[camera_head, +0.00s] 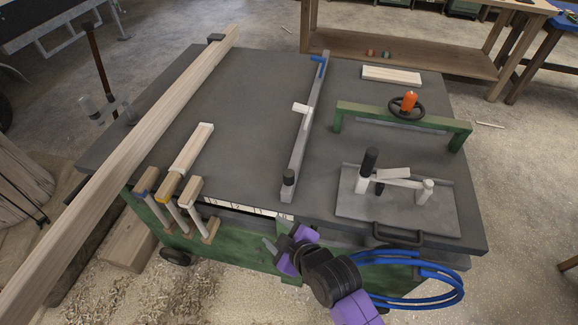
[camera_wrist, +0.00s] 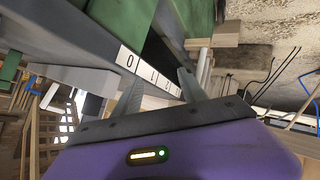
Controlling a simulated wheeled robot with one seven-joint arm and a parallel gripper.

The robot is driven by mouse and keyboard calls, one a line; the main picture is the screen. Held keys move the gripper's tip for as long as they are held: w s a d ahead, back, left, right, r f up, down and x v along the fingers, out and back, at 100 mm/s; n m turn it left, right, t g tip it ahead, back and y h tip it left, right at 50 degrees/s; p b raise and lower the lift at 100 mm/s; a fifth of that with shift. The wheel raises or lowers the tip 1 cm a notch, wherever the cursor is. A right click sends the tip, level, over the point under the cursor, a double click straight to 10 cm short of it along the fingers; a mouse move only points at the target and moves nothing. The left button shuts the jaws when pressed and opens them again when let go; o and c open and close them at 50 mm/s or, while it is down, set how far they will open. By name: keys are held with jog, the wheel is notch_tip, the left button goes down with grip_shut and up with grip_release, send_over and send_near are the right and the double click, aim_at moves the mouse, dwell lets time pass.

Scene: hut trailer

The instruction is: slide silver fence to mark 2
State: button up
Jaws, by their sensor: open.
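The silver fence (camera_head: 305,135) is a long grey bar lying across the dark table top. It has a blue handle (camera_head: 319,66) at its far end and a black knob (camera_head: 289,178) at its near end. A white scale strip (camera_head: 245,209) with black numbers runs along the table's front edge, and the fence's near end is above its right part. My gripper (camera_head: 277,237) is open and empty in front of this edge, near the strip's right end. In the wrist view the open fingers (camera_wrist: 160,92) have the numbered strip (camera_wrist: 128,60) behind them; I cannot clearly pick out the fence there.
A long wooden beam (camera_head: 150,137) crosses the table's left side. Several clamps (camera_head: 183,190) stand at the front left. On the right are a grey plate with a jig (camera_head: 400,215), a green bar (camera_head: 440,122) with a black handwheel (camera_head: 407,108), and a pale board (camera_head: 391,75).

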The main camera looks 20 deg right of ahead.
jog(key=w+r+n, duration=0.1)
jog(key=w+r, duration=0.1)
jog(key=w, duration=0.1)
jog(key=w+r+n+g+p, duration=0.1)
jog(key=w, duration=0.3)
jog(key=w+r+n, duration=0.1)
jog(key=w+r, duration=0.1)
jog(key=w, duration=0.1)
jog(key=shift+w+d+r+p, duration=0.15)
jog(key=shift+r+p, duration=0.2)
jog(key=shift+p, duration=0.05)
jog(key=w+d+r+n+g+p, duration=0.1)
jog(key=w+d+r+n, duration=0.15)
jog(key=w+r, duration=0.25)
notch_tip(320, 180, up, 4)
jog(key=n+g+h+p, duration=0.2)
jog(key=n+g, duration=0.7)
jog(key=n, duration=0.2)
send_over(290, 172)
jog(key=shift+w+a+r+m, duration=0.1)
jog(key=shift+w+r+m, duration=0.05)
jog(key=shift+r+m, duration=0.1)
jog(key=shift+f, duration=0.2)
jog(key=shift+s+f, duration=0.2)
jog(key=shift+f, duration=0.15)
notch_tip(290, 172, down, 7)
jog(key=shift+r+p, duration=0.15)
jog(key=shift+p, duration=0.25)
jog(key=shift+c, duration=0.3)
